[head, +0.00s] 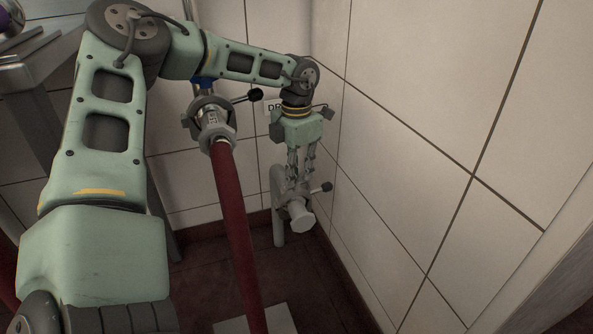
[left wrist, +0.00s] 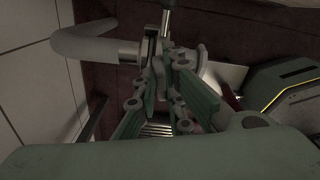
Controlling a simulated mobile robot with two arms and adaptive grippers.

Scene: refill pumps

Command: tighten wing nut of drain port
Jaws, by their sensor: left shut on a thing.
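The drain port (head: 278,215) is a grey pipe with a clamp and a pale round end, low in the corner under a partly hidden label starting "DR". My left gripper (head: 301,180) reaches down onto its clamp from above. In the left wrist view, the gripper's fingers (left wrist: 161,86) are closed around the small grey wing nut (left wrist: 158,72) at the clamp, beside the bent pipe (left wrist: 90,44). The fingers hide much of the wing nut, so how tight it sits cannot be told. My right gripper is not in view.
A dark red hose (head: 236,225) hangs from a coupling (head: 211,118) left of the drain port. A black-knobbed lever (head: 322,188) sticks out beside the gripper. The tiled wall (head: 400,150) is close on the right. A metal table (head: 38,62) stands at the left.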

